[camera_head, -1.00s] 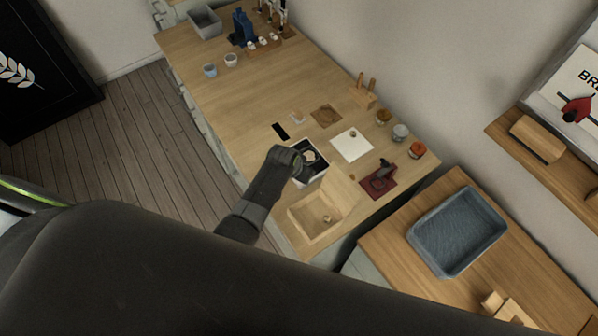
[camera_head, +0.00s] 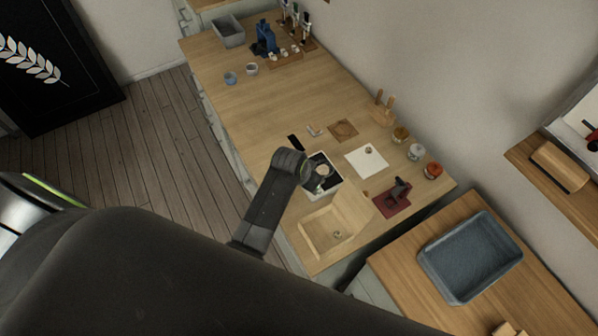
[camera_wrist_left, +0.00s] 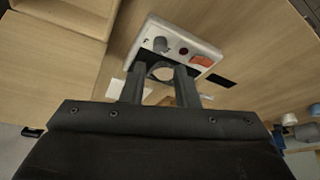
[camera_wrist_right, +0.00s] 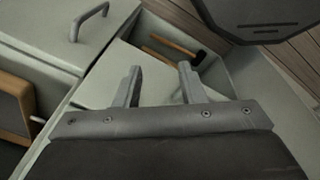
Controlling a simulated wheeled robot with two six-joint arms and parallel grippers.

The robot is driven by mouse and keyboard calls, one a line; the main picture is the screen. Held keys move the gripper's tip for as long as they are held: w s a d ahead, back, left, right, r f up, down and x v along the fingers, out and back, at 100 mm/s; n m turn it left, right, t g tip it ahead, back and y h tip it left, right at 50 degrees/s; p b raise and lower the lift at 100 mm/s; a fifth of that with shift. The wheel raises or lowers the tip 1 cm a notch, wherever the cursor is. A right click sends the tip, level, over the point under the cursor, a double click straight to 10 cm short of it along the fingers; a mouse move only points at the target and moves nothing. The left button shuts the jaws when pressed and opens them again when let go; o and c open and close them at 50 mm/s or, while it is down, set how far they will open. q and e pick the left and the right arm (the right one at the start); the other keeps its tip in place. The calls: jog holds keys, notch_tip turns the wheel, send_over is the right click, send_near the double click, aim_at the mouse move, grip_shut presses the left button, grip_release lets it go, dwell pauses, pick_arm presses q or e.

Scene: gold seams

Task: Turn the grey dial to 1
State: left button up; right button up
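The grey dial (camera_wrist_left: 160,44) is a small knob on the front panel of a white box (camera_wrist_left: 147,37) with a dark top. A dark red round button (camera_wrist_left: 184,51) and an orange-red patch (camera_wrist_left: 201,60) are beside it. In the head view the white box (camera_head: 333,186) stands on the counter, partly covered by my left wrist; the dial is hidden there. My left gripper (camera_wrist_left: 160,88) is open and empty, its fingers reaching over the box's top, apart from the dial. My right gripper (camera_wrist_right: 160,82) is open and empty, over a drawer.
A wooden tray (camera_head: 318,246) is close to the box. A black strip (camera_head: 296,142), white sheet (camera_head: 366,161), dark red mat (camera_head: 392,200) and several jars share the counter (camera_head: 270,105). A hammer (camera_wrist_right: 180,48) lies in the open drawer (camera_wrist_right: 105,75).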

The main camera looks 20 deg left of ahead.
pick_arm(q)
jog(key=v, duration=1)
jog(key=shift+b, duration=0.45)
